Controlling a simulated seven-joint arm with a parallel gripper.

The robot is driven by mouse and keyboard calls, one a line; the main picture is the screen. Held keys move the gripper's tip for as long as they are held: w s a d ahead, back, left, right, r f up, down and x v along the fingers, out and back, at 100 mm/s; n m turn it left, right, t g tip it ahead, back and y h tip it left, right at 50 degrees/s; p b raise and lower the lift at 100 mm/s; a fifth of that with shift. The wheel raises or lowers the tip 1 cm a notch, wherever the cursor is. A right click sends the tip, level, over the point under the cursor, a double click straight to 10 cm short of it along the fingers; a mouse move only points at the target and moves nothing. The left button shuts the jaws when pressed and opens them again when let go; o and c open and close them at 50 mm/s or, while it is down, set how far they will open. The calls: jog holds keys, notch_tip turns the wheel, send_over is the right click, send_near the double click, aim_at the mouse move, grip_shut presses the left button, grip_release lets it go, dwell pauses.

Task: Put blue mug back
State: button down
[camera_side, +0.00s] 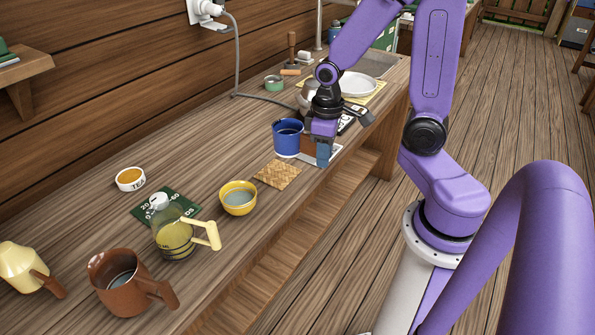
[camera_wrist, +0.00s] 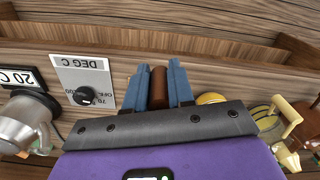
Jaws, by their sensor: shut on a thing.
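The blue mug (camera_side: 287,139) is upright near the middle of the bench in the side view. It appears to rest on the bench top, though its contact is not clear. My gripper (camera_side: 322,154) is low over the bench, just right of the mug. In the wrist view my gripper (camera_wrist: 158,88) has its blue fingers closed on both sides of an upright brown piece (camera_wrist: 159,87). The brown piece (camera_side: 307,143) also shows beside the mug in the side view and looks like its handle. The mug's body is hidden in the wrist view.
A woven mat (camera_side: 278,173) lies bare in front of the mug. A yellow bowl (camera_side: 238,198), glass jug (camera_side: 174,238) and brown mug (camera_side: 121,279) stand nearer the camera. A panel with a black knob (camera_wrist: 84,96) lies beside my gripper. A white plate (camera_side: 358,84) is behind.

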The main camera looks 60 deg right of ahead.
jog(key=shift+w+f, duration=0.3)
jog(key=shift+w, duration=0.3)
send_near(297, 183)
jog(key=shift+s+f, duration=0.6)
jog(key=shift+s, duration=0.15)
jog(key=shift+w+d+f, duration=0.1)
jog(key=shift+w+f, duration=0.6)
jog(key=shift+f, duration=1.6)
jog(key=shift+f, duration=0.15)
jog(key=c, duration=1)
grip_release()
